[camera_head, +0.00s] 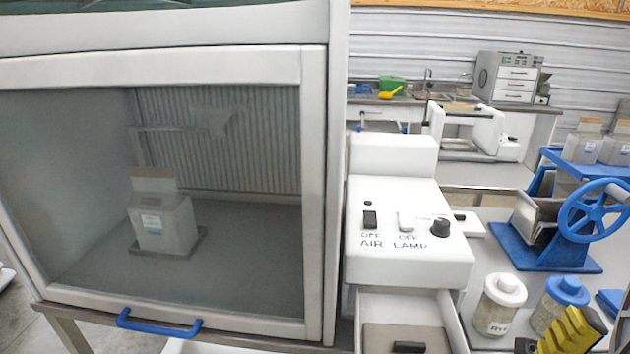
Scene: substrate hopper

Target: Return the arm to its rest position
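Behind the glass, a clear container (165,225) with a brown-edged top stands on a dark pad.
A white control box (405,225) with AIR and LAMP switches adjoins the hood, above a drawer (400,305). At right are a white-lidded jar (500,305), a blue-lidded jar (560,300), a blue hand-wheel press (545,250) and a yellow-black ribbed object (573,332).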

